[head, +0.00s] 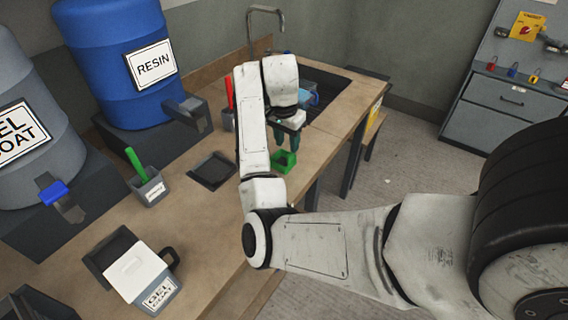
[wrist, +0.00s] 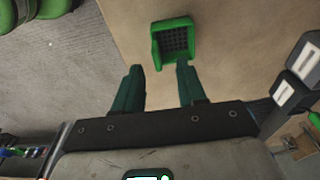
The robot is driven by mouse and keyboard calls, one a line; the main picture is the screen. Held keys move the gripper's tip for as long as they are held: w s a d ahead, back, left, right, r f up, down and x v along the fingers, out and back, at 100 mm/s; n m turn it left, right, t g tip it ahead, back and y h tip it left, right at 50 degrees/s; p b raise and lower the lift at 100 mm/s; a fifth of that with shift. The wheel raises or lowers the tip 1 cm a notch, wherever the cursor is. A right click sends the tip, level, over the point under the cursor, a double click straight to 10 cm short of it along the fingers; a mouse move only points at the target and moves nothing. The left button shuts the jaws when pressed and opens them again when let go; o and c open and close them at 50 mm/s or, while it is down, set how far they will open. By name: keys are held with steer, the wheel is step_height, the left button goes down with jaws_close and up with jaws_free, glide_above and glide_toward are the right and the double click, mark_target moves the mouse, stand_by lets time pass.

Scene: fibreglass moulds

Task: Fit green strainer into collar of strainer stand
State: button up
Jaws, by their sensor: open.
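The green strainer (head: 284,161) is a small square box with a dark mesh bottom. It rests on the wooden bench near the edge; in the wrist view the strainer (wrist: 158,47) lies just beyond my fingertips, with its mesh facing up. My gripper (head: 289,138) has dark green fingers pointing down just above and behind the strainer in the head view. In the wrist view my gripper (wrist: 159,69) is open, with nothing between its fingers.
The blue resin drum (head: 111,60) and grey gel coat drum (head: 30,130) stand behind. A dark sink (head: 335,82) lies beyond my arm.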

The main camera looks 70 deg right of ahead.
mark_target(283, 160)
steer(key=f, duration=0.2)
steer(key=s+f+b, duration=0.1)
steer(key=shift+d+f, duration=0.25)
steer(key=shift+d, duration=0.15)
steer(key=shift+w+d+f, duration=0.1)
steer(key=shift+f, duration=0.95)
jaws_close()
